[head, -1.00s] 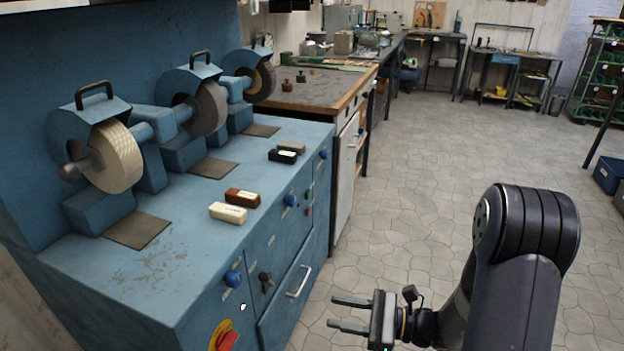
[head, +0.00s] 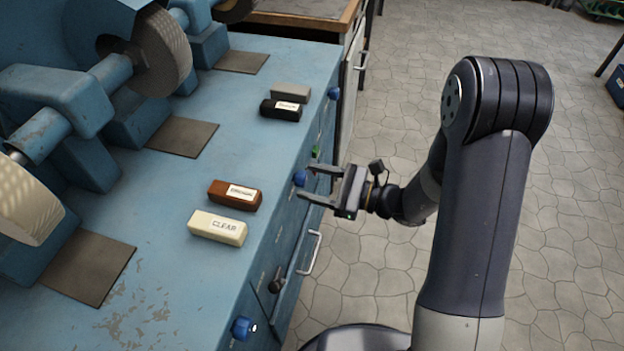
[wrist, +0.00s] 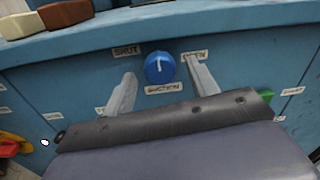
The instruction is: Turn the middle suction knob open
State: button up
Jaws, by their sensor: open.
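The middle suction knob (head: 300,178) is a round blue knob on the front of the blue grinding bench. In the wrist view the knob (wrist: 159,68) carries a white mark that points roughly up. A "SHUT" label is at its upper left, a "SUCTION" label below it, and a label at its upper right is partly hidden by a finger. My gripper (head: 307,184) is open and level with the knob. In the wrist view its fingers (wrist: 162,70) appear on either side of the knob; I cannot tell whether they touch it.
Similar blue knobs sit nearer (head: 242,328) and farther (head: 333,93) along the bench front. A green button (head: 315,152) is close beyond my gripper. A drawer handle (head: 309,253) juts out below. Compound bars, including a cream one (head: 218,228), lie on the bench top.

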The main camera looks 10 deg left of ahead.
jog(key=shift+w+a, duration=0.1)
jog(key=shift+a, duration=0.35)
jog(key=c, duration=1)
